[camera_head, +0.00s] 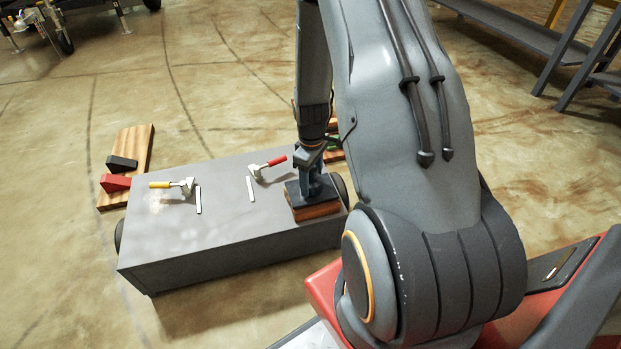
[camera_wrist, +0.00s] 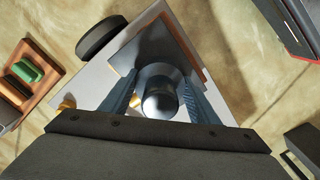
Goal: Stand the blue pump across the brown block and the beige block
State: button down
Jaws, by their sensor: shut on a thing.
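The blue pump (camera_head: 295,194) has a flat dark-blue base and a narrower body above it. My gripper (camera_head: 310,172) is shut on that body, at the right end of the grey box top. In the wrist view my gripper (camera_wrist: 157,98) has a finger on each side of the pump's round metallic top (camera_wrist: 157,95). The brown block (camera_head: 317,211) shows directly under the pump's base; its edge also shows in the wrist view (camera_wrist: 188,36). The pump looks upright. I cannot tell whether its base touches the block. I cannot make out the beige block.
The grey box (camera_head: 170,250) has wheels, a yellow-handled clamp (camera_head: 186,186), a red-handled clamp (camera_head: 259,169) and two white strips on top. A wooden board (camera_head: 136,144) with a black and a red piece lies left. Another board (camera_wrist: 45,63) holds green and dark pieces.

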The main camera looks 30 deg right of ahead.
jog(key=shift+f, duration=0.4)
jog(key=c, duration=0.7)
grip_release()
jog(key=shift+o, duration=0.2)
